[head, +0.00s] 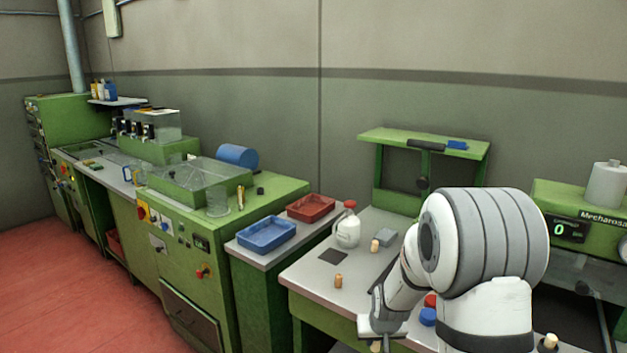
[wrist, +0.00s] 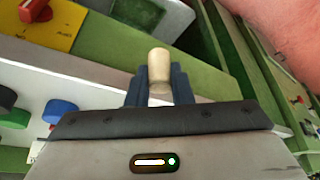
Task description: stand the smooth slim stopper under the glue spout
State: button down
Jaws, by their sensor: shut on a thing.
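My gripper (wrist: 159,88) is shut on a pale, smooth, slim stopper (wrist: 159,66), which sticks out beyond the blue fingers in the wrist view. In the head view my gripper (head: 377,338) is at the front edge of the grey-topped table, and the held stopper (head: 375,347) just shows below it. A stopper (head: 338,281) stands near the table's front left, and another (head: 375,246) stands beside a grey block (head: 385,236). One more (head: 548,342) is at the bottom right. I cannot tell for certain which part is the glue spout.
A white jug with a red cap (head: 347,228) and a dark square pad (head: 332,256) are on the table. A green stand (head: 425,143) rises behind. Red (head: 430,300) and blue (head: 428,316) round pieces lie near my arm. Blue (head: 267,236) and red (head: 311,207) trays are left.

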jog(key=s+f, duration=0.5)
jog(key=f, duration=0.2)
jog(key=shift+f, duration=0.3)
jog(key=shift+s+a, duration=0.1)
jog(key=shift+a, duration=0.1)
